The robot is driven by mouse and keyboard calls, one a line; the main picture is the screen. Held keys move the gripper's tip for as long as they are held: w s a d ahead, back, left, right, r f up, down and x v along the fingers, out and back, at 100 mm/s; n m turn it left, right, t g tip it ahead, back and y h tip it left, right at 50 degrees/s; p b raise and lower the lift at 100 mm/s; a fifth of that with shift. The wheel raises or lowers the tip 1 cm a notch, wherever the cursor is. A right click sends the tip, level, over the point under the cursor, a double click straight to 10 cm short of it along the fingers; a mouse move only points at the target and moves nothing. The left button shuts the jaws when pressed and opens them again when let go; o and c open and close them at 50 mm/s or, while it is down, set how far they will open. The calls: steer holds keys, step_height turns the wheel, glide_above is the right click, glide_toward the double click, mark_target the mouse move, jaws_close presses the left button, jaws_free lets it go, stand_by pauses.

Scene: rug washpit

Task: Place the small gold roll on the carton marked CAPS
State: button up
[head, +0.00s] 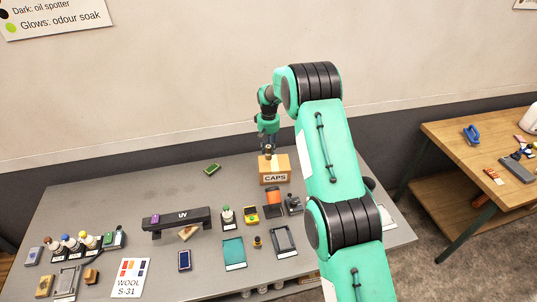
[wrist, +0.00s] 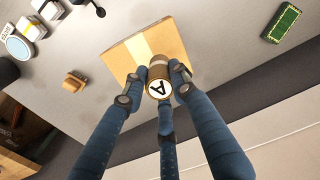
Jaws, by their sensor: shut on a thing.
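The carton marked CAPS (head: 274,177) stands on the grey table below my gripper; its tan top with a pale tape strip shows in the wrist view (wrist: 172,38). My gripper (head: 268,153) is directly over the carton, fingers pointing down. In the wrist view my gripper (wrist: 158,76) is shut on a small brown-and-gold roll (wrist: 159,70) whose white end face bears a black letter A. The roll overlaps the carton's top in that view. I cannot tell whether it touches the carton. In the head view the roll is too small to make out clearly.
A green brush-like block (head: 212,169) lies behind and left of the carton. An orange-and-black device (head: 274,203) stands in front of it. A black UV bar (head: 177,220) is at the left. Several bottles and small items fill the front. Bare table surrounds the carton's left side.

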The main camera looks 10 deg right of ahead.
mark_target(268, 153)
steer(key=shift+f, duration=1.8)
steer(key=shift+f, duration=0.15)
steer(key=o, duration=1.2)
steer(key=shift+c, duration=0.2)
steer(key=shift+r, duration=0.2)
step_height(268, 153, up, 11)
steer(key=shift+r+b, duration=0.15)
steer(key=shift+b, duration=0.2)
steer(key=shift+r, duration=0.3)
steer(key=shift+r, duration=0.1)
